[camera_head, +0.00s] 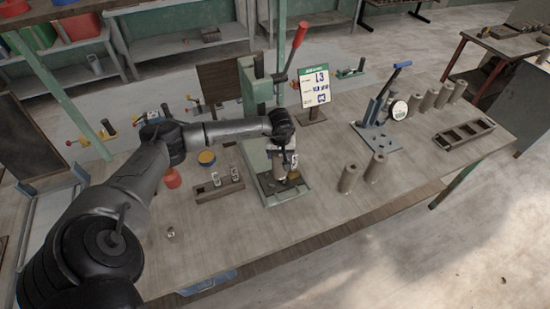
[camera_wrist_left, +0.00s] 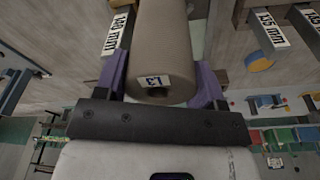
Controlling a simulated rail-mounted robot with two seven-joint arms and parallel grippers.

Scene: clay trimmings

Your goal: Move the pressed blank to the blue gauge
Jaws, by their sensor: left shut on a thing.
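The pressed blank is a brown clay cylinder (camera_wrist_left: 163,45) with an L3 label on its end. In the wrist view it sits between the purple pads of my left gripper (camera_wrist_left: 162,82), which is shut on it. In the head view my left gripper (camera_head: 283,160) is at the green press (camera_head: 254,95), just above its base tray (camera_head: 290,194), and partly hides the blank (camera_head: 280,173). I cannot tell whether the blank touches the tray. The blue gauge (camera_head: 379,108), with a blue lever and a round white dial, stands to the right on a grey plate. My right gripper is not in view.
Two brown cylinders (camera_head: 348,177) stand between press and gauge, near the front. Several more cylinders (camera_head: 428,100) and a slotted rack (camera_head: 464,134) are at the right.

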